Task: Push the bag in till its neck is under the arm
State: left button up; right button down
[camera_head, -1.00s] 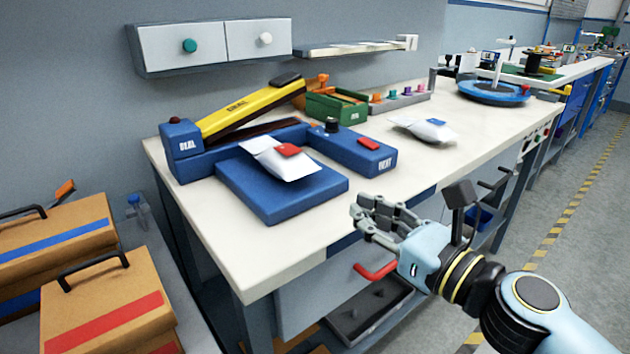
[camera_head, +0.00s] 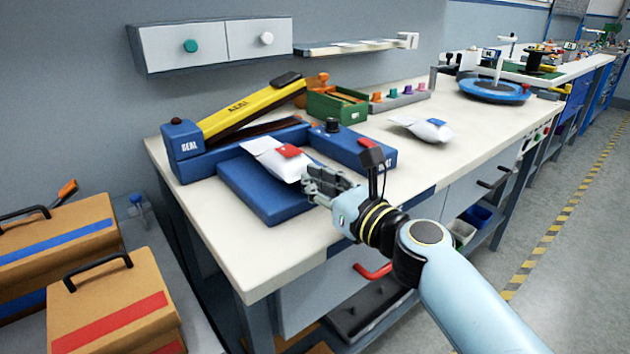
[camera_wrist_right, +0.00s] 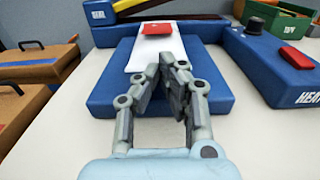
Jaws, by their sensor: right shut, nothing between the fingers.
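The white bag (camera_head: 272,155) with a red patch lies on the blue platform (camera_head: 243,190) in front of the sealer. Its far end is close to the sealer's blue base (camera_head: 240,143). The sealer's yellow arm (camera_head: 250,104) is raised at an angle. My right gripper (camera_head: 312,178) is at the bag's near edge, shut and empty. In the right wrist view the fingertips (camera_wrist_right: 170,70) overlap the near end of the bag (camera_wrist_right: 164,50); contact is hard to judge. My left gripper is not in view.
A blue heat control box (camera_head: 352,150) with a black knob and red button stands right of the platform. Another white bag (camera_head: 424,129) lies farther right. A green box (camera_head: 336,106) stands behind. The bench front is clear.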

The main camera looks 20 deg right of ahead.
aim_at(296, 170)
jog(key=x, duration=0.5)
jog(key=shift+w+a, duration=0.1)
jog(key=shift+w, duration=0.15)
jog(key=shift+s, duration=0.1)
